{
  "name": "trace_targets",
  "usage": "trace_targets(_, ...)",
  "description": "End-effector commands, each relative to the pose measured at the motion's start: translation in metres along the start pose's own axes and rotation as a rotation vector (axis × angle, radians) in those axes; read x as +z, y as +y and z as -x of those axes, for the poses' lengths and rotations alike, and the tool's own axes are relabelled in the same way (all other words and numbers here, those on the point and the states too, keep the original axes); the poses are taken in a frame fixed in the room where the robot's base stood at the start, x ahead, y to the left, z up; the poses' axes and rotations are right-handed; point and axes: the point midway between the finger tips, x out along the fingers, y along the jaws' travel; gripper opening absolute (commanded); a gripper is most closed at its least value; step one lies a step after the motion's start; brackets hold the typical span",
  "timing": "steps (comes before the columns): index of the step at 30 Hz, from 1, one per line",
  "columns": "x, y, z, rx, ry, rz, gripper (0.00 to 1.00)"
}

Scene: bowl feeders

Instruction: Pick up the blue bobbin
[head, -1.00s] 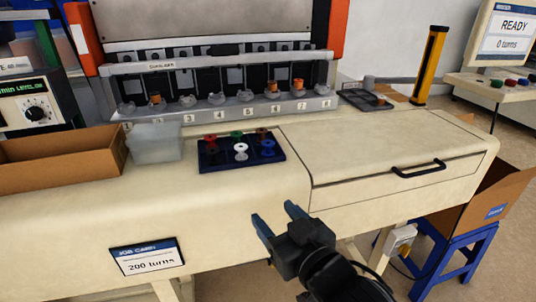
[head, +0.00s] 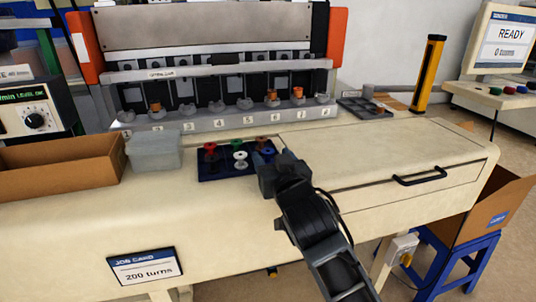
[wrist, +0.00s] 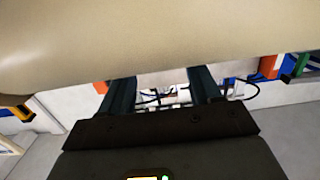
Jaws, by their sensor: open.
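The blue bobbin (head: 268,152) stands at the right of the dark blue tray (head: 206,174) on the bench, in the head view. My gripper partly covers it there. My gripper (head: 272,160) is at the tray's right end in that picture, its fingers overlapping the bobbin's place; I cannot tell whether they touch it. In the wrist view my gripper (wrist: 162,88) has its two fingers spread with no bobbin between them. That view shows a plain beige surface and the floor area, not the bobbin.
A red bobbin (head: 210,151), a white bobbin (head: 240,160) and a green bobbin (head: 236,144) stand in the same tray.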

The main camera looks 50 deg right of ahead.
Motion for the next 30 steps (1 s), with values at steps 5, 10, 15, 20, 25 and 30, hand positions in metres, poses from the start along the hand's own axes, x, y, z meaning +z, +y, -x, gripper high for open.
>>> trace_targets(5,0.000,0.000,-0.022,-0.001,0.000,0.000,0.63)
trace_targets(10,0.001,0.000,-0.028,-0.001,0.000,0.000,0.63)
trace_targets(15,0.001,0.000,-0.027,-0.001,0.000,0.000,0.60)
trace_targets(20,0.001,0.000,-0.027,-0.001,0.000,0.000,0.45)
trace_targets(25,0.001,0.000,-0.027,-0.001,0.000,0.000,0.28)
trace_targets(30,0.001,0.000,-0.027,-0.001,0.000,0.000,0.12)
